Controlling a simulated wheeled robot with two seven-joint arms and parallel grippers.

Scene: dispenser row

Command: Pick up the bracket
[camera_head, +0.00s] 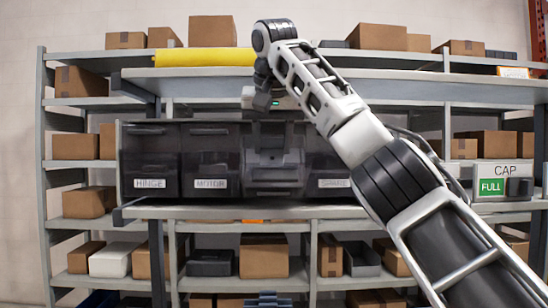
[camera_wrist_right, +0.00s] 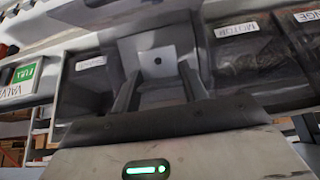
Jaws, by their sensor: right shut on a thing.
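My right gripper (camera_head: 271,132) reaches down from above in front of the third bin of the dispenser row, its fingers hard to make out against the dark bins. In the right wrist view its two fingers (camera_wrist_right: 160,92) stand apart on either side of a grey plate with a small round hole, which looks like the bracket (camera_wrist_right: 150,45). The gripper is shut on it. The bracket's lower part is hidden behind the gripper body, and in the head view I cannot tell it apart from the bin. My left gripper is not in view.
Dark bins labelled HINGE (camera_head: 150,165) and MOTOR (camera_head: 210,165) stand left of the gripper. Another labelled bin (camera_head: 325,165) is at its right, partly behind my arm. A grey shelf (camera_head: 420,88) runs above. A CAP sign with a green FULL panel (camera_head: 491,187) is at the right.

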